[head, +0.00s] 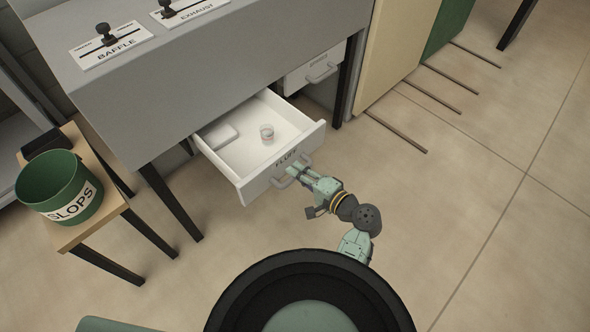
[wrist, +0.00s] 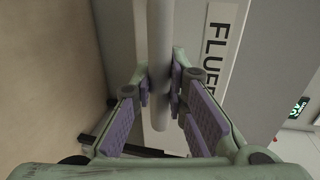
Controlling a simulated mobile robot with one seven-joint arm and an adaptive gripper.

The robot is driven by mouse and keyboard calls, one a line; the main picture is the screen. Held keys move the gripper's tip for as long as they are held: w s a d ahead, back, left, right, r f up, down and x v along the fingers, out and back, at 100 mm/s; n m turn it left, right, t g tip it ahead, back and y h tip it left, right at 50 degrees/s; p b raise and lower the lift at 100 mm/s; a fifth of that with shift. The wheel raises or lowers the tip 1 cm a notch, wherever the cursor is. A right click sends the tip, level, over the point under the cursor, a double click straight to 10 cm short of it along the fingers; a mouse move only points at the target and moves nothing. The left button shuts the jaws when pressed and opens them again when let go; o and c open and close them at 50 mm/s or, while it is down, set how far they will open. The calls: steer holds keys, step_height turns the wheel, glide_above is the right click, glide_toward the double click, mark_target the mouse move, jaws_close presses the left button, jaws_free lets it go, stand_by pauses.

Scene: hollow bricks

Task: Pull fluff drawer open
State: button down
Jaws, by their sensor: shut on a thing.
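The drawer labelled FLUFF (head: 243,188) stands pulled out from the grey cabinet, so its white interior shows in the head view. A small round cup or jar (head: 267,132) and a pale flat block (head: 220,136) lie inside it. My gripper (head: 295,172) is at the drawer's front, on its bar handle. In the wrist view, the gripper's purple-padded fingers (wrist: 160,88) are shut on the pale handle bar (wrist: 160,40), beside the FLUFF label (wrist: 218,45). How far the drawer still reaches into the cabinet is hidden.
A green SLOPS bucket (head: 60,186) stands on a small wooden table (head: 104,190) at the left. BAFFLE (head: 110,45) and EXHAUST (head: 187,10) levers sit on the cabinet top. Open tiled floor lies at the right.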

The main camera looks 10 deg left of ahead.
steer(key=c, duration=1.6)
jaws_free()
steer(key=shift+o, duration=0.2)
steer(key=v, duration=1.2)
